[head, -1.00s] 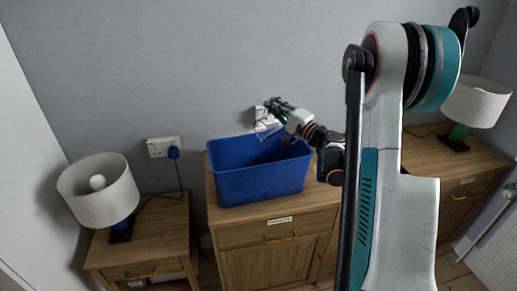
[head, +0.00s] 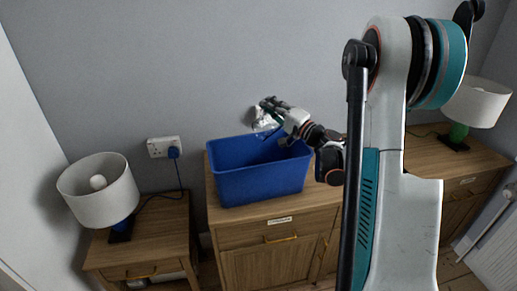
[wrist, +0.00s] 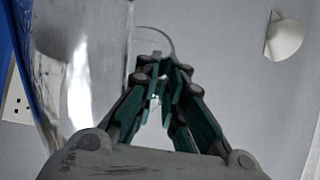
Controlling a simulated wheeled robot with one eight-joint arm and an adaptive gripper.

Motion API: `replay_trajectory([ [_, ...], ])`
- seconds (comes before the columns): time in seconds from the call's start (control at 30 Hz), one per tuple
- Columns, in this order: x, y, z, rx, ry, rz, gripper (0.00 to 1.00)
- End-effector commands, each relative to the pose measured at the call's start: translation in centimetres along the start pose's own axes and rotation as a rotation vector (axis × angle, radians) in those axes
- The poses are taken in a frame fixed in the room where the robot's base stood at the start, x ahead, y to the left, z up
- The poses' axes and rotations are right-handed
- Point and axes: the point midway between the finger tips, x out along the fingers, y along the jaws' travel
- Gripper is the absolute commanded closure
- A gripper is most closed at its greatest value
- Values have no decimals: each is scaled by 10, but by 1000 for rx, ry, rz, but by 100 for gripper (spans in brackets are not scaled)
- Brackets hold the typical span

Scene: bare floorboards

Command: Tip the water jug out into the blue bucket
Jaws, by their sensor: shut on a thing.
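The blue bucket (head: 260,183) is a rectangular open tub standing on a wooden cabinet; its inside is mostly hidden. My gripper (head: 271,106) is above its back right part. It is shut on the clear water jug (head: 261,121), which looks tilted over the bucket's back rim. In the wrist view the see-through jug (wrist: 75,55) is left of my gripper (wrist: 160,78), whose fingers close at its thin curved handle. Blue of the bucket shows at that view's left edge (wrist: 19,45). I cannot tell how much water is in the jug.
A lamp with a white shade (head: 98,190) stands on a lower bedside cabinet at left. Another white-shaded lamp (head: 474,102) stands on the right cabinet (head: 455,165). A wall socket (head: 160,147) with a blue plug is left of the bucket. The grey wall is close behind.

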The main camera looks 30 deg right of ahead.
Motion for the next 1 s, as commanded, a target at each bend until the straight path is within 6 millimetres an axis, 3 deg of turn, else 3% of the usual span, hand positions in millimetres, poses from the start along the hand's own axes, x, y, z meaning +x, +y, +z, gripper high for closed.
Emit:
replay_trajectory([
  [0.33, -8, 34, -41, 377, 78, 0, 100],
  [0.57, -8, 33, -46, 410, 84, 1, 100],
  [0.87, -5, 25, -75, 534, 109, 2, 100],
  [1.0, -6, 30, -84, 649, 132, 4, 100],
])
